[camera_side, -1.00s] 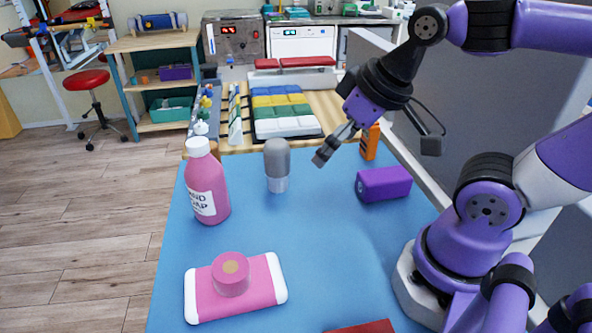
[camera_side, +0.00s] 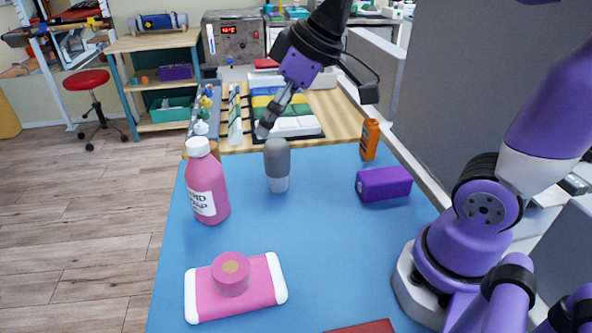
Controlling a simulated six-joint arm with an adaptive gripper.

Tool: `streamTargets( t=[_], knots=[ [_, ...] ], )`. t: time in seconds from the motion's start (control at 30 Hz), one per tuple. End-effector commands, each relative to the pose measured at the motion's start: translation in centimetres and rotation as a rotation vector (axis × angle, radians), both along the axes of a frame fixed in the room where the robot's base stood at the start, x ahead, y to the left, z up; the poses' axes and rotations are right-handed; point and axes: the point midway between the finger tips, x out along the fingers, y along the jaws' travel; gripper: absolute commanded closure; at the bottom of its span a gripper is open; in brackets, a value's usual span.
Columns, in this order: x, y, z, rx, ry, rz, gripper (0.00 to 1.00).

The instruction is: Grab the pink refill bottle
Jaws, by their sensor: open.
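The pink refill bottle (camera_side: 206,184) stands upright near the left edge of the blue table (camera_side: 330,235). It has a white cap and a white label reading partly "SOAP". My gripper (camera_side: 264,130) is open and empty, pointing down and to the left. In the picture it is to the upper right of the bottle, just above the top of the grey bottle, and apart from the pink bottle. Its exact depth and the gap between its fingers are hard to tell.
A grey bottle (camera_side: 277,166) stands right of the pink bottle. A purple box (camera_side: 384,184) and an orange bottle (camera_side: 370,139) are at the right. A pink round piece (camera_side: 231,274) sits on a pink-and-white block (camera_side: 262,296) in front. The table's middle is clear.

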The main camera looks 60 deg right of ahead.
Motion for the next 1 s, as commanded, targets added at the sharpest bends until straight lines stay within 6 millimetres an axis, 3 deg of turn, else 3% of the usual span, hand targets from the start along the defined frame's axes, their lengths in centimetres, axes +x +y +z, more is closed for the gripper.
streamTargets(
  t=[0.1,0.3,0.47,1.0],
  knots=[
    [4.6,0.8,0.2,0.011,-0.008,0.171,0.21],
    [9.2,1.4,-0.5,0.028,-0.042,0.383,0.21],
    [10.4,1.8,-1.4,0.035,-0.054,0.439,0.21],
    [13.1,4.9,-7.5,0.033,-0.052,0.441,0.21]
  ],
)
